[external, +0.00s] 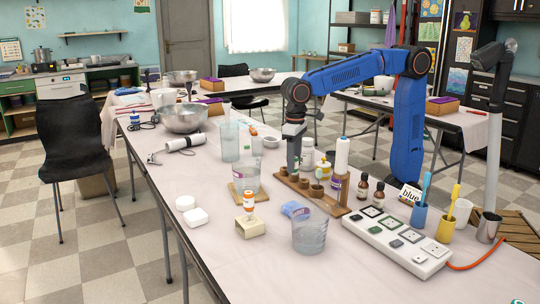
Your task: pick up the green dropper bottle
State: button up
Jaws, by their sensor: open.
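My gripper (293,165) is open and points down over the table, just behind the wooden rack with small cups (327,203). Its fingers are small and partly merge with the things around them. I cannot clearly make out the green dropper bottle; it may be hidden by the gripper or among the crowded bottles beside it. A white bottle (307,152) stands close to the right of the gripper. Two small brown bottles with dark caps (362,188) stand farther right.
A tall white-topped bottle (342,157) rises behind the rack. Metal bowls (184,118) stand back left.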

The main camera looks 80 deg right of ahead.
jog(key=shift+f, duration=0.1)
grip_shut()
